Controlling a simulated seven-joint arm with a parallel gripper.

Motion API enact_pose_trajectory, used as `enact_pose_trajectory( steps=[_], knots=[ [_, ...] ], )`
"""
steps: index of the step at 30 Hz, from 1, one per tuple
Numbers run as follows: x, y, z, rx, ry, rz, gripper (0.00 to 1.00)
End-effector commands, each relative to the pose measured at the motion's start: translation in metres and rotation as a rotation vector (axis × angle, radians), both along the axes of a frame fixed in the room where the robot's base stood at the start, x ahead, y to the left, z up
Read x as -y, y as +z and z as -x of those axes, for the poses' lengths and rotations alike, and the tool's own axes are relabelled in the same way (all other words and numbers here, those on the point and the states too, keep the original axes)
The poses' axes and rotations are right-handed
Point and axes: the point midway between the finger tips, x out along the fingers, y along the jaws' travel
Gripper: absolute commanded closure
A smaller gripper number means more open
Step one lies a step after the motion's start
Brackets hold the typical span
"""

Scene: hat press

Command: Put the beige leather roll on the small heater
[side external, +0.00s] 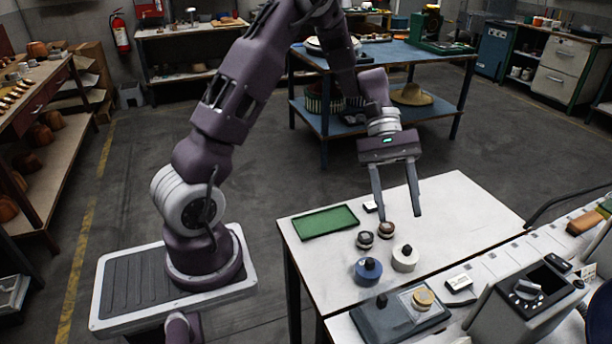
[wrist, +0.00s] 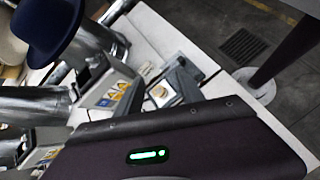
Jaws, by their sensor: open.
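My gripper (side external: 399,216) is open and empty, pointing down above the white table, its fingers wide apart. Two small dark-topped rolls stand below it: a greyish-beige one (side external: 365,241) and a browner one (side external: 386,230) near the left fingertip. I cannot tell surely which is the beige leather roll. A blue-grey device, seemingly the small heater (side external: 375,322), is at the table's front, with a black knob and a pale square plate. A round beige-gold piece (side external: 423,298) is on that plate. The device also shows in the wrist view (wrist: 183,75).
A blue roll (side external: 367,274) and a cream-white roll (side external: 405,261), both with black knobs, stand between the small rolls and the device. A green tray (side external: 325,222) lies at left. A grey machine (side external: 528,305) stands at right. The table's right back is clear.

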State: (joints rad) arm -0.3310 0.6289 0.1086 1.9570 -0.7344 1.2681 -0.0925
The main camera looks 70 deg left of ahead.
Motion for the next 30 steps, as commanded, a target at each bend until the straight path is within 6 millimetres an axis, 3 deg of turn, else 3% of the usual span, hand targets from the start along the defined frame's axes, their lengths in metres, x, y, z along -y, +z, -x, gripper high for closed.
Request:
enact_pose_trajectory(
  steps=[1, 6, 9, 12, 18, 30],
  knots=[
    [0.01, 0.029, 0.019, 0.098, -0.093, -0.079, 0.55],
    [0.025, 0.091, 0.1, 0.45, -0.419, -0.387, 0.55],
    [0.021, 0.108, 0.143, 0.666, -0.582, -0.576, 0.55],
    [0.012, 0.115, 0.172, 0.843, -0.699, -0.734, 0.55],
    [0.0, 0.118, 0.194, 1.011, -0.795, -0.891, 0.55],
    [0.0, 0.118, 0.194, 1.016, -0.797, -0.897, 0.55]
  ],
)
